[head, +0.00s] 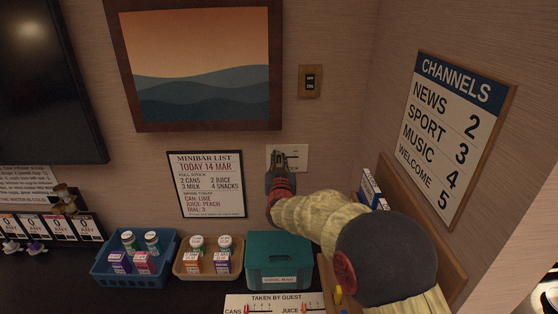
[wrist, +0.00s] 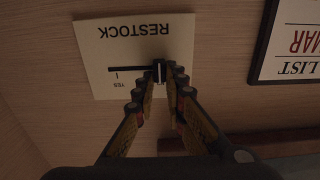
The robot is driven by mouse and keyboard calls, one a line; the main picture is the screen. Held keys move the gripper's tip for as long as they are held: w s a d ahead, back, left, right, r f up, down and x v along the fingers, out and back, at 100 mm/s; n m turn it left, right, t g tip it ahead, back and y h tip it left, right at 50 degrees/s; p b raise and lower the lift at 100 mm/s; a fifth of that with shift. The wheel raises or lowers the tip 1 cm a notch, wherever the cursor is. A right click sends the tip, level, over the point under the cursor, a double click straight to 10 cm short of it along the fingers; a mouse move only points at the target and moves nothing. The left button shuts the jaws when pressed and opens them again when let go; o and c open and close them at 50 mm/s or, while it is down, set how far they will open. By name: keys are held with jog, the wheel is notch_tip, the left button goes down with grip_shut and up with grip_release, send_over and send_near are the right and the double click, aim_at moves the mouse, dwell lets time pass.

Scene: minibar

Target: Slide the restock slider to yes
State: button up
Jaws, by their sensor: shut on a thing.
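The restock plate (head: 298,153) is a pale card on the back wall, to the right of the minibar list. In the wrist view the restock plate (wrist: 105,40) appears upside down, with a dark slot and a YES mark at the slot's left end. The slider knob (wrist: 159,70) stands at the right part of the visible slot, away from YES. My gripper (wrist: 160,80) is shut on the knob, one finger on each side. In the head view my gripper (head: 277,172) covers the plate's lower left. Any label at the other end is hidden by the fingers.
The minibar list (head: 206,184) hangs to the left, and a small switch plate (head: 310,81) sits above. Below are a teal box (head: 278,247), a tan tray (head: 207,272) and a blue basket (head: 103,267). The channels sign (head: 455,125) is on the right wall.

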grip_shut()
jog(key=d+b, duration=0.3)
jog(key=d, duration=0.3)
jog(key=shift+d, duration=0.15)
jog(key=o, duration=0.7)
grip_release()
jog(key=shift+d, duration=0.15)
jog(key=shift+o, duration=0.4)
send_near(297, 154)
jog(key=s, duration=0.5)
jog(key=shift+s, duration=0.1)
